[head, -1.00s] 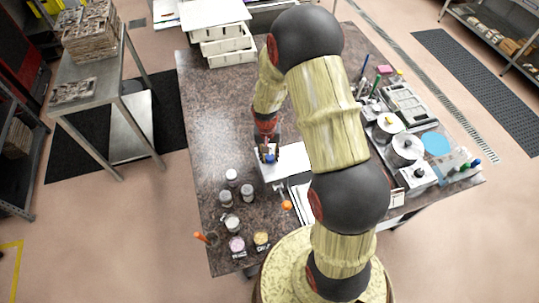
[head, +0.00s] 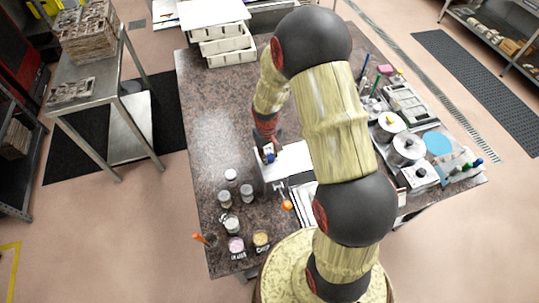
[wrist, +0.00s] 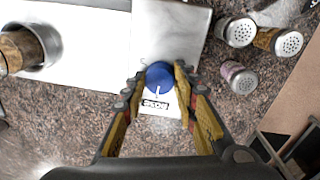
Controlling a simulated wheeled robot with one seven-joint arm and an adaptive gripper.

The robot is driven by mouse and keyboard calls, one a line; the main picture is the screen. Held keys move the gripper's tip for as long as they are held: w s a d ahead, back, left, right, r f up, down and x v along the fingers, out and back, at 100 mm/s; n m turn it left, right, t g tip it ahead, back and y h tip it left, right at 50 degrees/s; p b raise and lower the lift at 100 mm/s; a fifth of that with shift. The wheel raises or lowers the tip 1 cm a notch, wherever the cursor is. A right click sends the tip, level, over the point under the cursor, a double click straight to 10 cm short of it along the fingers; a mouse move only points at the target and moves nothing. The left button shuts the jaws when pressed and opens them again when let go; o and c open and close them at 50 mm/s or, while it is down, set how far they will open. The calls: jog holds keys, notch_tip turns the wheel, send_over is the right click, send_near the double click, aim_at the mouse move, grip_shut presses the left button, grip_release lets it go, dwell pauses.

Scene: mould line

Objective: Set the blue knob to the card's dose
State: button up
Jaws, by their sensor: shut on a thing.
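The blue knob (wrist: 160,75) sits on a white panel with a small dark label (wrist: 155,104) below it, which seems to read DOSE. A short white pointer line on the knob points down towards the label in the wrist view. My gripper (wrist: 160,72) is shut on the knob, one finger on each side. In the head view the knob (head: 270,158) shows small on the white box (head: 290,160), below my wrist. I cannot make out a dose card or any dose reading.
Shakers (wrist: 236,31) stand right of the panel in the wrist view. A metal cup with brown contents (wrist: 28,48) is at its left. In the head view several jars (head: 233,224) stand at the table's near left. The table's far left (head: 215,110) is clear.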

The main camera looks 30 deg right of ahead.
dwell(0.4)
jog(key=o, duration=1.2)
jog(key=shift+c, duration=0.2)
notch_tip(320, 180, up, 12)
jog(key=shift+a, duration=0.35)
jog(key=shift+f, duration=0.1)
